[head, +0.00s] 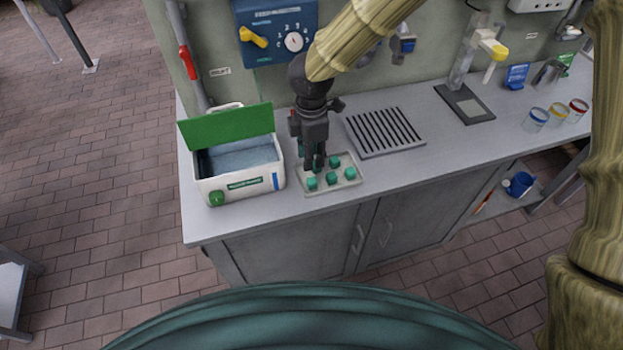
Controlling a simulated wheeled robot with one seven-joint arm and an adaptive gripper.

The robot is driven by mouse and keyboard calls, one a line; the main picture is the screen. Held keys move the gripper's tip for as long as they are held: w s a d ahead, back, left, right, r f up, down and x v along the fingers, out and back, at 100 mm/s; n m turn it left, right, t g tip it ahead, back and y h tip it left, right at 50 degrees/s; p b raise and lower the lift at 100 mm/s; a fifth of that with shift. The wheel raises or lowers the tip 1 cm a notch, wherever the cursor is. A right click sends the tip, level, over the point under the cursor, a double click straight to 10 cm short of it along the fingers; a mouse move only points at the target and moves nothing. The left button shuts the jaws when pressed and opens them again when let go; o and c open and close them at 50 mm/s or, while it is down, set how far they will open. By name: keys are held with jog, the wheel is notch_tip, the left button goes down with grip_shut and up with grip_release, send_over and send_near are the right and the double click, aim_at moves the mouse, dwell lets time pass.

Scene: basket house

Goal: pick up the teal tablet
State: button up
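Several small teal tablets sit on a light tray (318,190) on the counter. One teal tablet (350,173) is at the tray's right side, another (332,179) near its middle, and another (312,183) at its front left. My gripper (314,168) points down over the tray's back left part, close to the tablets. Its fingers look near each other, and dark fingertips cover part of the tray. I cannot tell whether a tablet is between them.
A white box with a raised green lid (228,127) stands close left of the tray. A slotted metal rack (384,132) lies to the right. A wall panel (276,30) is behind. The counter's front right (430,165) is clear.

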aim_at(314, 180)
jog(key=shift+f+p, duration=0.35)
jog(key=shift+f, duration=1.65)
jog(key=shift+d+f+p, duration=0.2)
jog(key=shift+f+p, duration=0.3)
jog(key=shift+f, duration=0.4)
jog(key=shift+d+f+p, duration=0.2)
jog(key=shift+f+p, duration=0.25)
jog(key=shift+f, duration=1.25)
jog(key=shift+c, duration=0.2)
jog(key=c, duration=0.4)
